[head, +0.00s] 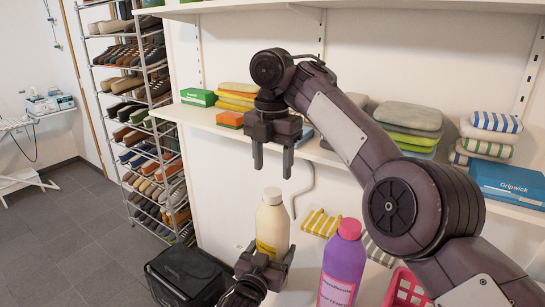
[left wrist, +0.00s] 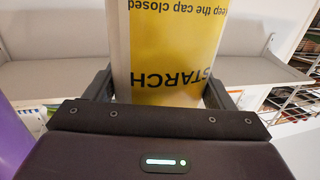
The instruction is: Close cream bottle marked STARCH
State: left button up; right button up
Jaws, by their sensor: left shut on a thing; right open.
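The cream bottle (head: 272,222) stands upright below the shelf, with a tan top (head: 272,195) and a yellow label. In the left wrist view its yellow label (left wrist: 172,50) reads STARCH and "keep the cap closed", upside down. My left gripper (head: 265,262) is shut on the bottle's lower part, with a finger on each side in the left wrist view. My right gripper (head: 272,170) is open and empty, pointing down just above the bottle's top, apart from it. The bottle's base is hidden behind my left gripper.
A purple bottle (head: 343,265) with a pink cap stands to the right, near a pink basket (head: 407,289). Striped cloths (head: 321,223) lie behind. The shelf (head: 215,119) with folded cloths and boxes is close behind my right arm. A black case (head: 186,277) is at lower left.

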aim_at(273, 191)
jog(key=n, duration=0.1)
jog(key=r+n, duration=0.1)
jog(key=n, duration=0.2)
jog(key=shift+r, duration=0.25)
jog(key=shift+f, duration=0.1)
jog(key=shift+f, duration=3.95)
jog(key=shift+c, duration=0.2)
jog(key=c, duration=1)
jog(key=m, duration=0.9)
